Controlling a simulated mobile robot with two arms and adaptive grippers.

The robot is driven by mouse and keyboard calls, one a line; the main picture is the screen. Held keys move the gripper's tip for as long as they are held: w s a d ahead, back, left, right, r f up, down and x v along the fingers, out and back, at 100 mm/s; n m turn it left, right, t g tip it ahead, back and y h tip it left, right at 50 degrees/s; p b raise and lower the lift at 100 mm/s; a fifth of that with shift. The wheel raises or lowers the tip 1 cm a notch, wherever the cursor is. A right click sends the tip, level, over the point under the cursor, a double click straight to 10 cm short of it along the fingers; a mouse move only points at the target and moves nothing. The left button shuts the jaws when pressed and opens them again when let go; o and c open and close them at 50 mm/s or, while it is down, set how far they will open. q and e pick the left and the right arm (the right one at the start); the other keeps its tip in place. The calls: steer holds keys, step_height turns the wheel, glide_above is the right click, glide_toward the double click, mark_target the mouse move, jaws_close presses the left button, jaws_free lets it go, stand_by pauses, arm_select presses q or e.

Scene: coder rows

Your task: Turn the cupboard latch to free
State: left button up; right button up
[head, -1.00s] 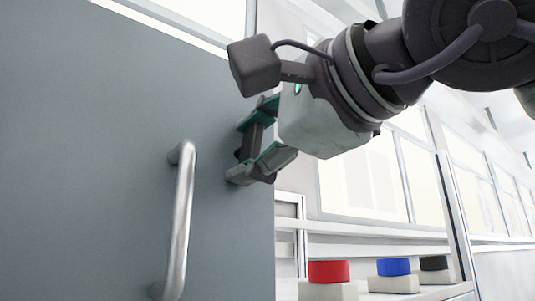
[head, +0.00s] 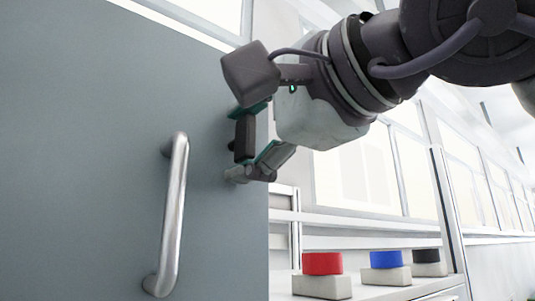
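The cupboard door (head: 90,150) is a flat grey-blue panel filling the left. Near its right edge a short dark upright piece (head: 245,138), which looks like the latch, stands against the panel. My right gripper (head: 256,138) reaches in from the upper right. Its teal-padded fingers are spread, one above and one below the dark piece, which lies between them in the picture. Whether the fingers touch it is not clear. The latch's mount is partly hidden by the fingers. My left gripper is not in view.
A silver bar handle (head: 174,215) stands upright on the door, left of the gripper. Beyond the door's edge, a red button (head: 323,264), a blue button (head: 386,259) and a black button (head: 426,255) sit on pale blocks on a white shelf. Windows line the back wall.

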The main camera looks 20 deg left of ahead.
steer(key=shift+o, duration=0.6)
steer(key=shift+s+d, duration=0.1)
steer(key=v, duration=1.1)
steer(key=shift+s+d, duration=0.25)
